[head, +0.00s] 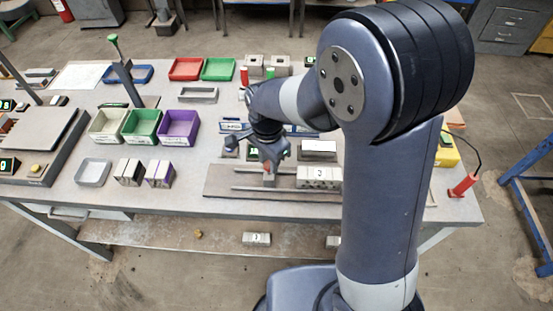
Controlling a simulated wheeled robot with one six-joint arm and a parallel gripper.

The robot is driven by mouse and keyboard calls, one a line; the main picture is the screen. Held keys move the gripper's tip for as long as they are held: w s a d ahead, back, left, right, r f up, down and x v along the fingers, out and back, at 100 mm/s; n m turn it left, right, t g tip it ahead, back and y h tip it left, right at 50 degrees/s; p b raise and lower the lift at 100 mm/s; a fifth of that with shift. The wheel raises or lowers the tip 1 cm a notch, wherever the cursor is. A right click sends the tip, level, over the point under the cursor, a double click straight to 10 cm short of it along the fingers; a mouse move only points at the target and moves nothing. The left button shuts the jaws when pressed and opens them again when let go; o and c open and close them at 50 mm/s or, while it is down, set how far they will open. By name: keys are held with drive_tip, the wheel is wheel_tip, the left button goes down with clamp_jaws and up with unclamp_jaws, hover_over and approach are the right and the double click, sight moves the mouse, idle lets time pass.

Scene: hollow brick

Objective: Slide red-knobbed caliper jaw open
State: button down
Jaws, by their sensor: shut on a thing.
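The caliper is a low grey fixture (225,180) at the front middle of the bench, with long rails (262,188) along it. A small upright jaw block with a bit of red, the knob (267,169), stands on it beneath my gripper (268,160). My gripper points down and is shut on the red knob; the fingers and wrist hide most of it. A pale block marked 2 (320,175) sits at the right of the fixture, apart from the jaw block. A small green display (253,154) shows partly behind my gripper.
Cream, green and purple bins (178,127) stand left of the fixture, with dark-and-white blocks (145,172) in front. Red and green trays (203,69) lie behind. A white-topped box (318,148) stands close behind the pale block. My arm hides the bench at right.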

drive_tip(key=c, duration=1.1)
unclamp_jaws()
wheel_tip(320, 180, up, 11)
drive_tip(key=shift+b, duration=0.4)
drive_tip(key=shift+f, duration=0.15)
wheel_tip(320, 180, down, 10)
drive_tip(key=shift+f+p, duration=0.1)
drive_tip(key=shift+p, duration=0.35)
drive_tip(key=shift+d+f, duration=0.3)
drive_tip(key=shift+d, duration=0.7)
